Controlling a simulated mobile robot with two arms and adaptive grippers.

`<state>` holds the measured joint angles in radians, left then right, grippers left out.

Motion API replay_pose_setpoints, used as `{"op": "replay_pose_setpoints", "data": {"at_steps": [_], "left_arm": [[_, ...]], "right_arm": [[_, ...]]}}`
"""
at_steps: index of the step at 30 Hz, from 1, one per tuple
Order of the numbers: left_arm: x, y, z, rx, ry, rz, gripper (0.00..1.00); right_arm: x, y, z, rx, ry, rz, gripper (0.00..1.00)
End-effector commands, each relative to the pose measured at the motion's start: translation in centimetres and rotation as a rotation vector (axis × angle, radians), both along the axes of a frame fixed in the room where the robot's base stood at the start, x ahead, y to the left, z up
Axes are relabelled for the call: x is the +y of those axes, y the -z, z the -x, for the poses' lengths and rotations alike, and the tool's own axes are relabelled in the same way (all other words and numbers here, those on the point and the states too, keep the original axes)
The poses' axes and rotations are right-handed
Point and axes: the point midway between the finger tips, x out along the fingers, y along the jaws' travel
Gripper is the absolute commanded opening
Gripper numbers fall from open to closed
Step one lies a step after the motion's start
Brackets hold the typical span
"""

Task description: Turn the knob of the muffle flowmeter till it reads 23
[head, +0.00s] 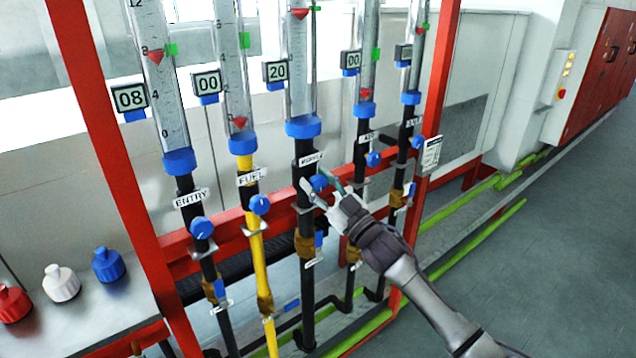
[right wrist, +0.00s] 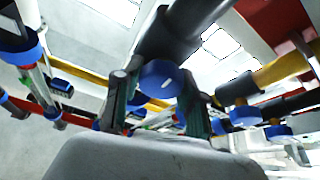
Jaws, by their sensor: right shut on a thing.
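The muffle flowmeter (head: 300,60) is the middle clear tube, with a label that seems to read MUFFLE on the black pipe below it. Its small display (head: 276,72) reads 20, and a red pointer shows near the top of the tube. Its blue round knob (head: 319,183) sits on the black pipe below the label. My right gripper (head: 322,188) is shut on this knob, one finger on each side. My left gripper is not in view.
Similar flowmeters flank it; the left ones read 08 and 00, and one to the right reads 00. The fuel knob (head: 260,204) and another blue knob (head: 373,159) are close by. A red frame (head: 110,170) surrounds the tubes. Open floor lies at right.

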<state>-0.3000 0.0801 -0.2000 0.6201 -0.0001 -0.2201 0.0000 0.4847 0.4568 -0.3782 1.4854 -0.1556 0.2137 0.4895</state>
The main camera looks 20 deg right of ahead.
Motion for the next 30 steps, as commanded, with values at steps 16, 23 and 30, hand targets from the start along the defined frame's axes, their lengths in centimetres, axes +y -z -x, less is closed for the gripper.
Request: {"op": "replay_pose_setpoints", "data": {"at_steps": [16,23,30], "left_arm": [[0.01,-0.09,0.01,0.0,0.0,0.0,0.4],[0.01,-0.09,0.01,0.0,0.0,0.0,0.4],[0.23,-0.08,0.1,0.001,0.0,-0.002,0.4]], "right_arm": [[0.1,0.08,0.03,-0.127,0.0,0.349,0.06],[0.11,0.08,0.04,-0.126,0.0,0.347,0.67],[0.08,0.12,0.12,-0.125,0.0,0.346,0.67]]}}
